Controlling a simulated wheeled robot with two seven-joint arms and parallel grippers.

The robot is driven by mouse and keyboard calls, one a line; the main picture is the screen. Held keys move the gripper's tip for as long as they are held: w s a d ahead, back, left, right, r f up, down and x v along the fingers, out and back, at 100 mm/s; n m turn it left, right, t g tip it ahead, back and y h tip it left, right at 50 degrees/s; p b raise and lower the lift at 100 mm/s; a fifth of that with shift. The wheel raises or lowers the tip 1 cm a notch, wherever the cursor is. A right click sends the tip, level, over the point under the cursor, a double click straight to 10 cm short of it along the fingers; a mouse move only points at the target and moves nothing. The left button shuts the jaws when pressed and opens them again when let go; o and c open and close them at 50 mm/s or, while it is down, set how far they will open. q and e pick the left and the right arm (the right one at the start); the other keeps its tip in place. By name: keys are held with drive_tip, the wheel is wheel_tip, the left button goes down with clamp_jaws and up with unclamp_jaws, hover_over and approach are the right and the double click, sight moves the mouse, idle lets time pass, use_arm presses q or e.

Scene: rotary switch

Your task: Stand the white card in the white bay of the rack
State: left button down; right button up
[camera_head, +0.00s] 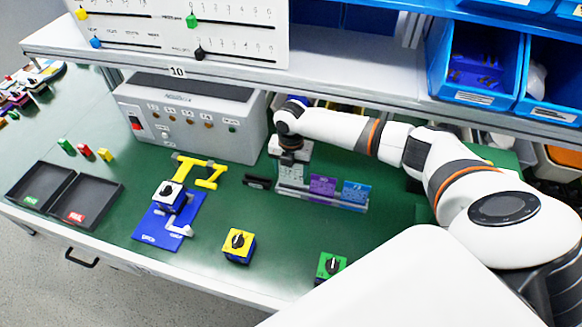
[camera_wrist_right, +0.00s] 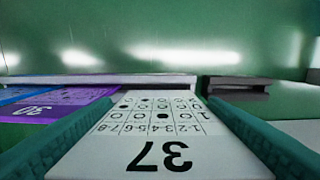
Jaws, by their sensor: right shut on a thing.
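The white card, marked 37, shows in the right wrist view (camera_wrist_right: 160,145) between the two green fingers of my right gripper (camera_wrist_right: 160,130). The gripper is shut on it. In the head view my right gripper (camera_head: 289,158) points down over the left end of the rack (camera_head: 315,198). A purple card (camera_head: 322,187) and a blue card (camera_head: 355,192) stand in the rack to the right. In the wrist view the card's far end reaches the pale rack strip (camera_wrist_right: 150,80). I cannot tell whether it is seated in the bay. My left gripper is not in view.
A small black block (camera_head: 257,182) lies just left of the rack. A grey control box (camera_head: 190,115) stands behind left. A yellow-topped switch (camera_head: 239,245) and a green-topped switch (camera_head: 330,266) stand in front. A shelf (camera_head: 350,85) with blue bins overhangs the back.

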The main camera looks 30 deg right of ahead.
drive_tip(key=shift+f+b, duration=1.05)
drive_tip(key=shift+f, duration=0.85)
drive_tip(key=o, duration=1)
drive_tip(key=shift+r, duration=0.1)
wheel_tip(320, 180, up, 12)
drive_tip(key=shift+f+b, duration=0.1)
drive_tip(key=shift+b, duration=0.55)
wheel_tip(320, 180, up, 9)
drive_tip(key=p, duration=1)
hover_over(291, 185)
